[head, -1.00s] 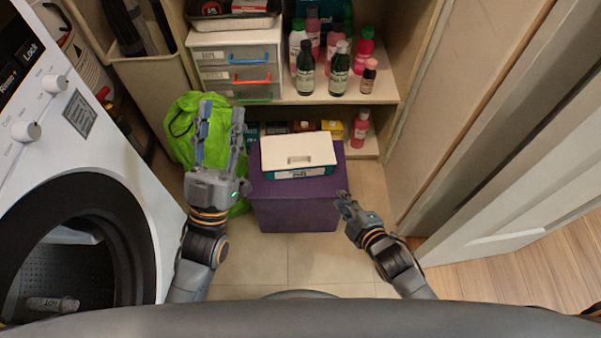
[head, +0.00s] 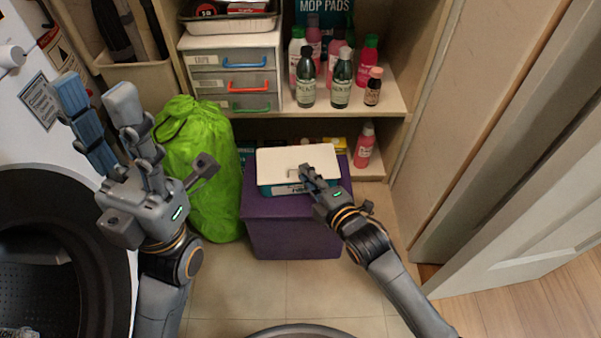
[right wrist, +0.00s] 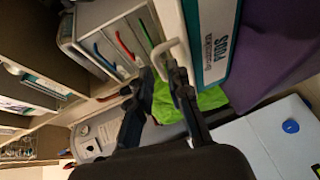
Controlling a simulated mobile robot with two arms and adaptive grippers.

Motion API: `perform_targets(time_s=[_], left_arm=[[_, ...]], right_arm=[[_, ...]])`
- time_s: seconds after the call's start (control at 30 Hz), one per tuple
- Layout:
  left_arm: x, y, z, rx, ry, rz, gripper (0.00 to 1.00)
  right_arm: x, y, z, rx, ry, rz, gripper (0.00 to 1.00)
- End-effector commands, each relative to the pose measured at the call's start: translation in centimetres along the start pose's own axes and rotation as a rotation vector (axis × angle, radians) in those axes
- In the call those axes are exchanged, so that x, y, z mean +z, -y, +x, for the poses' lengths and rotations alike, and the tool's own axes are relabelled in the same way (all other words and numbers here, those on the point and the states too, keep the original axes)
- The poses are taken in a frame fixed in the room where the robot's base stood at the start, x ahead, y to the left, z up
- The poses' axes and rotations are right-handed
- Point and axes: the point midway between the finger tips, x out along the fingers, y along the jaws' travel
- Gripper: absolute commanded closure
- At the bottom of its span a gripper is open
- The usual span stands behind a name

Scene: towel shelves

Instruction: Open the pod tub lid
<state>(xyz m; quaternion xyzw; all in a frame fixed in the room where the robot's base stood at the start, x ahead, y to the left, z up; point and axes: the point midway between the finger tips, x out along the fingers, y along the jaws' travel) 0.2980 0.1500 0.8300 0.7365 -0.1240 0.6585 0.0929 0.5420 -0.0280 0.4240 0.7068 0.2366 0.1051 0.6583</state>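The pod tub (head: 279,189) is a teal box with a white lid (head: 278,161), standing on a purple box (head: 292,238). The lid lies flat and shut, with a small handle on its top. My right gripper (head: 306,172) is at the front right of the lid, close to the handle. In the right wrist view, my right gripper (right wrist: 163,78) has its fingers apart, with the white handle (right wrist: 172,52) near their tips; contact is unclear. The tub's label (right wrist: 213,40) also shows there. My left gripper (head: 95,100) is open and empty, left of the tub.
A green bag (head: 205,170) stands left of the purple box. Shelves behind hold a drawer unit (head: 235,75) and several bottles (head: 341,80). A washing machine (head: 30,140) is at the left and a door (head: 530,210) at the right. Floor in front is clear.

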Motion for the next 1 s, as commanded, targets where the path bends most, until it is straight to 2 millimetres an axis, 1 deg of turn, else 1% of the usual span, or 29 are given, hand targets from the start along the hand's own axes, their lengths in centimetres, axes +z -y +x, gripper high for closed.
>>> perform_targets(time_s=[0.03, 0.1, 0.2, 0.3, 0.6, 0.63, 0.67, 0.7, 0.73, 1.0], left_arm=[[0.0, 0.0, -0.2, 0.005, -0.016, 0.002, 0.60], [0.1, -0.1, 0.1, 0.011, -0.028, 0.004, 0.60], [0.1, -0.1, 0.4, 0.017, -0.042, 0.006, 0.60], [0.1, -0.1, 0.7, 0.021, -0.049, 0.007, 0.60], [0.1, -0.1, 0.9, 0.022, -0.052, 0.007, 0.60], [0.1, -0.1, 0.9, 0.022, -0.052, 0.007, 0.60], [0.1, -0.1, 0.9, 0.022, -0.052, 0.007, 0.60], [0.1, -0.1, 0.9, 0.022, -0.051, 0.007, 0.60], [0.1, -0.1, 0.8, 0.022, -0.051, 0.007, 0.60], [0.1, -0.1, 0.8, 0.022, -0.051, 0.007, 0.60]], right_arm=[[0.0, 0.3, 1.1, 0.002, -0.001, 0.002, 0.82], [0.0, 0.3, 2.1, 0.001, 0.000, 0.000, 0.82], [0.0, 0.2, 3.1, 0.001, 0.000, 0.002, 0.82], [0.0, 0.1, 3.6, -0.001, -0.001, 0.001, 0.82], [0.0, 0.0, 3.9, -0.002, 0.000, 0.001, 0.82], [0.0, 0.0, 3.9, -0.002, 0.000, 0.001, 0.84], [0.0, 0.0, 3.9, -0.002, 0.000, 0.001, 0.90], [0.0, 0.0, 3.9, -0.002, 0.000, 0.001, 0.98], [0.0, 0.0, 3.9, -0.002, 0.000, 0.001, 1.00], [0.0, 0.1, 3.8, -0.002, 0.000, 0.001, 1.00]])
